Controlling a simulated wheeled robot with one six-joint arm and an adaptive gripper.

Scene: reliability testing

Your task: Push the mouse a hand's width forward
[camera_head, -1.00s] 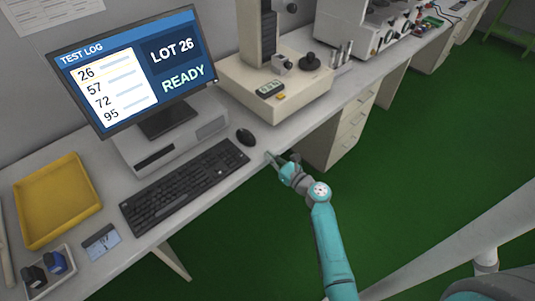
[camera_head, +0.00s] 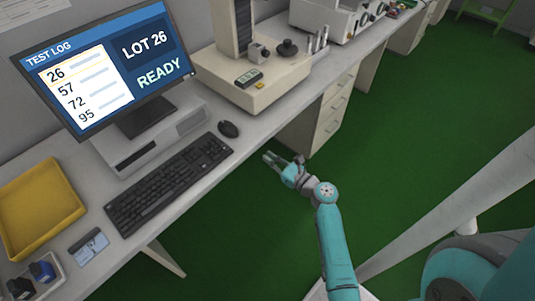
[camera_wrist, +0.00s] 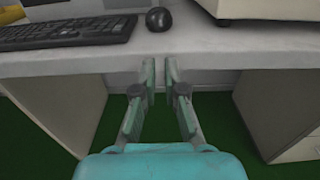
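The black mouse (camera_head: 229,129) lies on the grey desk (camera_head: 232,172), close to the desk's front edge. It also shows at the top middle of the wrist view (camera_wrist: 159,19). My gripper (camera_head: 269,157) is off the desk's front edge, apart from the mouse, to its lower right in the head view. In the wrist view my gripper's (camera_wrist: 160,72) two fingers are a small gap apart with nothing between them. They point towards the desk edge, with the mouse beyond, almost straight ahead.
A black keyboard (camera_head: 168,184) lies left of the mouse. A beige instrument base (camera_head: 262,86) stands to its right. A monitor (camera_head: 100,72) on a grey box is behind. Drawers (camera_head: 331,112) are under the desk on the right. Green floor (camera_head: 420,130) is clear.

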